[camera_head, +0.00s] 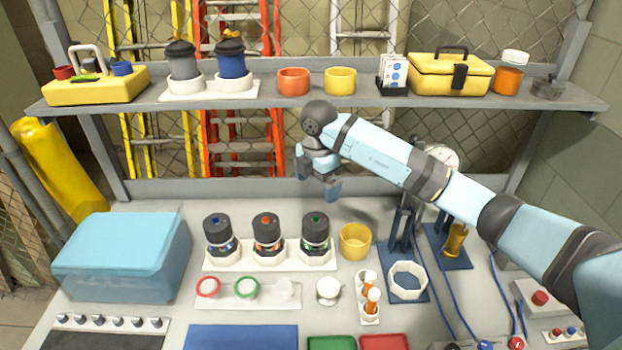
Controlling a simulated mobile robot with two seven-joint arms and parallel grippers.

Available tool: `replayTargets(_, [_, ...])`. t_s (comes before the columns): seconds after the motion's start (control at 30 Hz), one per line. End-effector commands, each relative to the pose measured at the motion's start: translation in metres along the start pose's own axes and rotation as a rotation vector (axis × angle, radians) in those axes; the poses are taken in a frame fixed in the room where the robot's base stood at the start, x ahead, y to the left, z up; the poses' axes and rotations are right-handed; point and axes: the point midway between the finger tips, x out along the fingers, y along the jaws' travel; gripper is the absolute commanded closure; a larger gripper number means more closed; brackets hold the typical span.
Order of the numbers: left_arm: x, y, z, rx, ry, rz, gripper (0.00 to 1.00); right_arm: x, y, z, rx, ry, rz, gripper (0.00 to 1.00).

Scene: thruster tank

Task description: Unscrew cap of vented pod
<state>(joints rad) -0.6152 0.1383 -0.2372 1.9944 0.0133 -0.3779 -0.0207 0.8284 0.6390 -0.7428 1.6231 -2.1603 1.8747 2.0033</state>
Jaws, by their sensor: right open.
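Three dark pods with black caps stand upright in white hexagonal holders on a white base plate (214,260). The left pod (219,237) has a blue mark on top, the middle pod (267,238) an orange one, the right pod (315,234) a green one. I cannot tell which is the vented pod. My right gripper (318,182) is open and empty, pointing down above and behind the green-marked pod, apart from it. My left gripper is out of view.
A yellow cup (355,241) stands right of the pods. In front lie a plate with red and green rings (246,288), a white round piece (328,290) and orange-topped vials (371,300). A blue box (124,257) stands at left. A grey shelf (320,106) runs behind my right arm.

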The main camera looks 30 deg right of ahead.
Motion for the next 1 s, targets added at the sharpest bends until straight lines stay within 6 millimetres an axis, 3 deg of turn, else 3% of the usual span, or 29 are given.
replayTargets(0.17, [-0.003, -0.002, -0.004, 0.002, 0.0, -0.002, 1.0, 0.021, -0.001, 0.0, 0.001, 0.002, -0.005, 0.0])
replayTargets(0.7, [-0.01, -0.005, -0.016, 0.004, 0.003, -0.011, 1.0, 0.119, -0.001, -0.001, -0.001, 0.004, -0.003, 0.0])
replayTargets(1.0, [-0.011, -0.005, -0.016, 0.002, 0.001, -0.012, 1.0, 0.136, 0.0, -0.001, -0.003, 0.004, 0.0, 0.0])
